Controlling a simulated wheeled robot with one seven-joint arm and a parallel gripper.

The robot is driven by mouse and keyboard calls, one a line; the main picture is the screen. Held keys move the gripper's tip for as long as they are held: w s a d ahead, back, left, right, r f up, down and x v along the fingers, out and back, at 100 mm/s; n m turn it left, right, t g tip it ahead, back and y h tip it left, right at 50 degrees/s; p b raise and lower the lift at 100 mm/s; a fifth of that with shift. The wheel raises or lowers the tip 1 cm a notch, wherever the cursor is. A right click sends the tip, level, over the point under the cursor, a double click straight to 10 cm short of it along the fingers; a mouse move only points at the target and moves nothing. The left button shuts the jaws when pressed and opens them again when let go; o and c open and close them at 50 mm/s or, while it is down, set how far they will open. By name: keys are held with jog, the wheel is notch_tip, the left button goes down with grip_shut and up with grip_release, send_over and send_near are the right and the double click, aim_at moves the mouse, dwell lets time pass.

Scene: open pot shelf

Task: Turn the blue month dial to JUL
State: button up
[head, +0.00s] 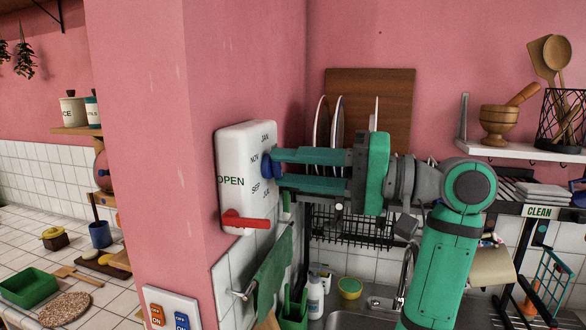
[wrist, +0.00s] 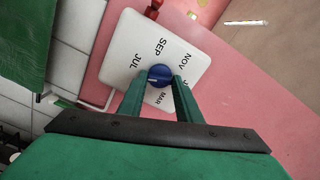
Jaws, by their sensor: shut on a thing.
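The white panel (head: 246,205) is fixed on the pink wall and carries the blue month dial (head: 267,166) with month names around it. My gripper (head: 277,170) reaches in from the right, its two green fingers on either side of the dial. In the wrist view, the fingertips (wrist: 161,80) are shut on the blue dial (wrist: 160,73). A white mark on the dial points left, a little below JUL. SEP, NOV and MAR show around it; some lettering is hidden behind the fingers.
A green towel (head: 275,265) hangs below. A dish rack (head: 350,224) with plates stands behind my fingers.

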jog(key=shift+m, duration=1.9)
jog(key=o, duration=1)
jog(key=shift+o, duration=0.2)
jog(key=shift+d, duration=0.1)
jog(key=v, duration=1)
jog(key=shift+d, duration=0.25)
jog(key=shift+s, duration=0.1)
